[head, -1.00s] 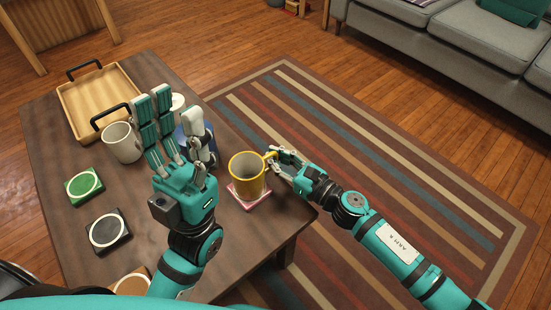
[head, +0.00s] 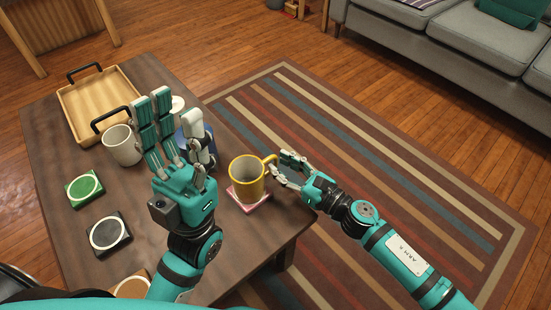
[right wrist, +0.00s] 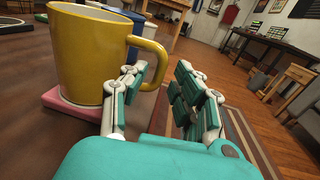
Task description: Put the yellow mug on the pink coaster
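The yellow mug (head: 245,181) stands upright on the pink coaster (head: 236,198) near the table's right edge. In the right wrist view the mug (right wrist: 88,60) rests on the coaster (right wrist: 62,101), with its handle towards my right gripper. My right gripper (head: 284,168) is open and empty, just right of the handle. In the right wrist view its fingers (right wrist: 162,70) are spread apart; one shows in front of the handle, and I cannot tell whether it touches. My left gripper (head: 172,130) is open and empty, raised over the table left of the mug.
A wooden tray (head: 72,101) with black handles lies at the back left. A white mug (head: 121,149), a partly hidden blue mug (head: 207,152), a green coaster (head: 84,189) and a black coaster (head: 108,234) are on the table. The striped rug (head: 400,170) is clear.

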